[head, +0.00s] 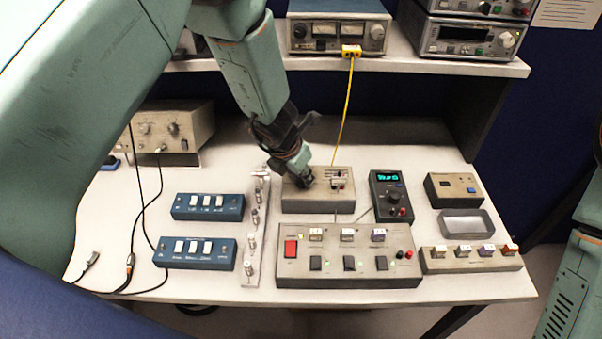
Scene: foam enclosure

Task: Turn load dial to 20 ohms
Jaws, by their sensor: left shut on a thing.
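My left gripper (303,178) reaches down from the upper left onto the left part of a small grey-beige box (318,204) in the middle of the bench. Its fingers are shut on the load dial there, which the gripper hides almost wholly. The dial's scale and pointer cannot be read. The box's right part shows small terminals or switches (338,180). My right gripper is out of view.
A dark meter with a green display (388,196) stands right of the box. A wide switch panel (346,268) lies in front. Blue switch boxes (208,207) and a connector strip (252,243) are left. A yellow cable (347,105) hangs behind from the shelf instrument.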

